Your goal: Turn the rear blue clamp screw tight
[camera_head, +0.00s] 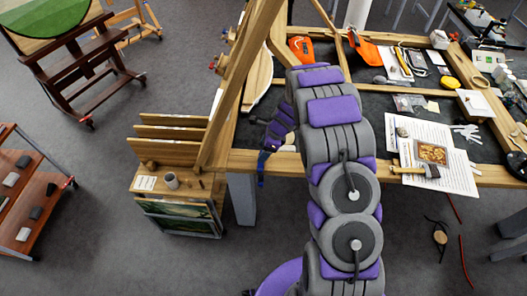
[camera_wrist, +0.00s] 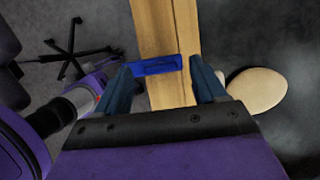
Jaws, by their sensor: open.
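A blue clamp (camera_head: 261,168) sits at the front left edge of the wooden table frame, with its lower end hanging below the edge. In the wrist view a blue bar-shaped part of a clamp (camera_wrist: 155,65) lies across a light wooden beam (camera_wrist: 166,30). My gripper (camera_wrist: 159,66) is open, its two dark blue fingers on either side of the blue part. I cannot tell whether they touch it. In the head view my gripper (camera_head: 272,139) is just above the clamp, pointing down, and partly hides it. The clamp's screw cannot be made out clearly.
A wooden easel frame (camera_head: 232,95) rises just left of the gripper. A wooden rack (camera_head: 172,165) with a cup (camera_head: 171,181) stands at left. Papers (camera_head: 438,150), a brush and tools lie on the table (camera_head: 485,178) at right. A pale oval object (camera_wrist: 257,90) is right of the beam.

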